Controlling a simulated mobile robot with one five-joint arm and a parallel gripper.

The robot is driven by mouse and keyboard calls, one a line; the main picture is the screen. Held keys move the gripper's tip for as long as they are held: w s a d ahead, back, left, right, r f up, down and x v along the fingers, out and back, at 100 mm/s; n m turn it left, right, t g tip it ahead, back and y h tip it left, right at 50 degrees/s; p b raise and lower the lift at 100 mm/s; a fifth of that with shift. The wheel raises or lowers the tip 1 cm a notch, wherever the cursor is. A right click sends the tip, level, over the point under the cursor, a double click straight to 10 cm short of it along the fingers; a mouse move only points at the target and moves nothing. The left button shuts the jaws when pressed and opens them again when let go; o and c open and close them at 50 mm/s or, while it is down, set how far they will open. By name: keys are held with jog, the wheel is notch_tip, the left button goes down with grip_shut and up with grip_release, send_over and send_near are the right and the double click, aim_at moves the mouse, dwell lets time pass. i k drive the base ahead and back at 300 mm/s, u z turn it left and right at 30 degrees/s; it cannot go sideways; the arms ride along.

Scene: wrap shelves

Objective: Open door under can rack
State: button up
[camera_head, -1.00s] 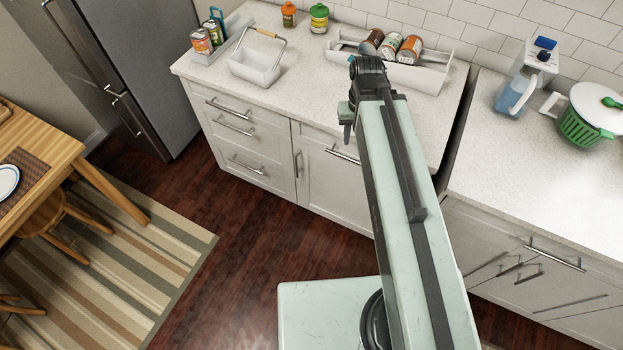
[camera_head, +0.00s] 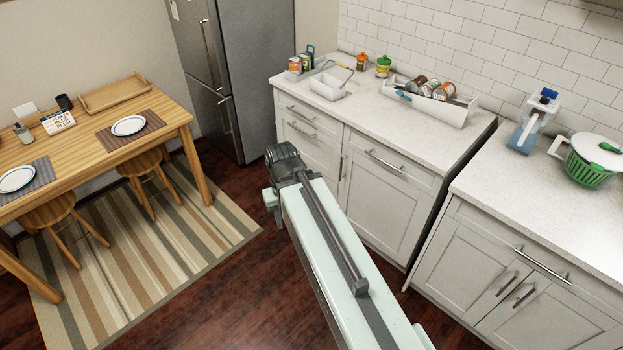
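The can rack (camera_head: 458,114) is a white holder with several cans (camera_head: 428,88) lying in it, on the counter by the tiled wall. Under it is a white cabinet door (camera_head: 385,212), which looks shut. Its upright bar handle (camera_head: 342,167) is at the door's left edge. A drawer with a horizontal handle (camera_head: 383,161) is above the door. My gripper (camera_head: 270,203) is at the far end of my arm, left of the door handle and apart from it in the picture. The wrist mostly hides its fingers, so its opening does not show.
A drawer stack (camera_head: 308,150) is left of the door, beside a grey fridge (camera_head: 255,75). Another cabinet (camera_head: 500,275) stands right across a dark gap. A wooden table (camera_head: 95,140), stools (camera_head: 145,165) and a striped rug (camera_head: 150,250) are left. Dark floor lies between.

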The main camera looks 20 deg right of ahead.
aim_at(391, 213)
jog(key=u, duration=0.15)
jog(key=i, duration=1)
jog(key=u, duration=0.15)
